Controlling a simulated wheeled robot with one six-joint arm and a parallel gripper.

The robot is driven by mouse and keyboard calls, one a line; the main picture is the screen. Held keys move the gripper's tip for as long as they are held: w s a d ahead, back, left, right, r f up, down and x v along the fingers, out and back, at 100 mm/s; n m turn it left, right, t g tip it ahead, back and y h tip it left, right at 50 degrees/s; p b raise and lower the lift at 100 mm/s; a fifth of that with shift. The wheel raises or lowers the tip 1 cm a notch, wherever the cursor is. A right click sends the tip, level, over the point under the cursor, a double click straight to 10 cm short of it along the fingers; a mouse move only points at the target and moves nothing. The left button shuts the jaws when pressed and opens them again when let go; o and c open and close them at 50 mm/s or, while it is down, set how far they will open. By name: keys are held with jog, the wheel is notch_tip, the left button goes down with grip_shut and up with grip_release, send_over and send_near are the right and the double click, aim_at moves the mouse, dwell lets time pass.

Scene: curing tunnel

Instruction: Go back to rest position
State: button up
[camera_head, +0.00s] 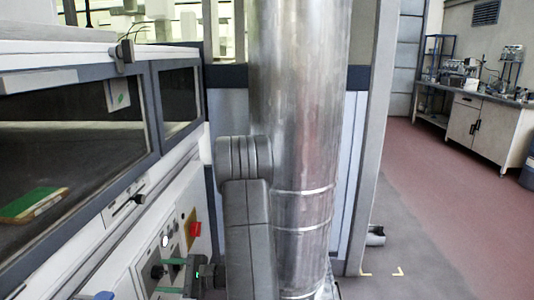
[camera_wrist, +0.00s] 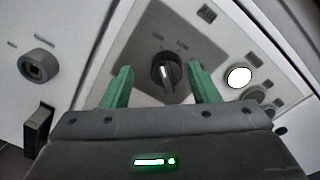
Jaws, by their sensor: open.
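My gripper (camera_wrist: 159,77) is open, its two green fingers spread apart in the wrist view. A black rotary knob (camera_wrist: 167,72) on a grey control panel shows between the fingertips, with visible space on both sides. I cannot tell whether the fingertips reach past its front. In the head view my gripper (camera_head: 180,276) is low at the left, in front of the machine's control panel (camera_head: 157,250). My arm partly hides the panel.
A large metal duct (camera_head: 300,130) stands close behind my arm. The white machine with dark windows (camera_head: 75,135) fills the left. A red switch (camera_head: 194,229) is on its panel. A lab bench (camera_head: 480,125) is far right, with open floor (camera_head: 450,200) before it.

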jog(key=shift+d, duration=0.1)
jog(key=s+d+p, duration=0.1)
jog(key=s+d, duration=0.1)
jog(key=d, duration=1.2)
jog(key=shift+m, duration=0.9)
jog(key=a, duration=0.4)
jog(key=w+a+p, duration=0.1)
jog(key=a, duration=0.4)
jog(key=w+a, duration=0.1)
jog(key=a, duration=0.4)
jog(key=shift+r+p, duration=0.2)
jog(key=shift+p, duration=0.15)
jog(key=d+m+p, duration=0.4)
jog(key=d, duration=1)
jog(key=shift+s+g+p, duration=0.3)
jog(key=shift+s+p, duration=0.05)
jog(key=shift+a, duration=0.1)
